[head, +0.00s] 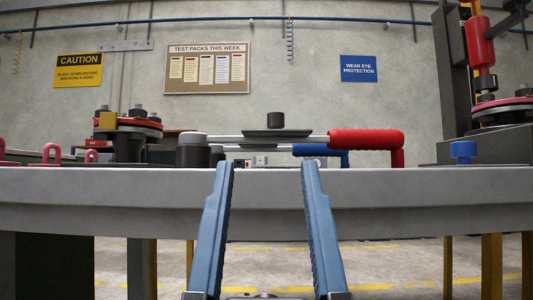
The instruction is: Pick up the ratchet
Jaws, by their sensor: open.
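Nothing in view is plainly the ratchet. My gripper (267,166) has two blue fingers, spread wide and empty, in front of the table's near edge and left of the red grip.
The grey table (130,202) has a thick front edge. Dark and grey cylinders (194,151) stand left of the tools. A bolted flange stack (131,123) stands farther left, near pink shackles (52,153). A blue knob (463,151) and a red-and-black assembly (482,55) are at right.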

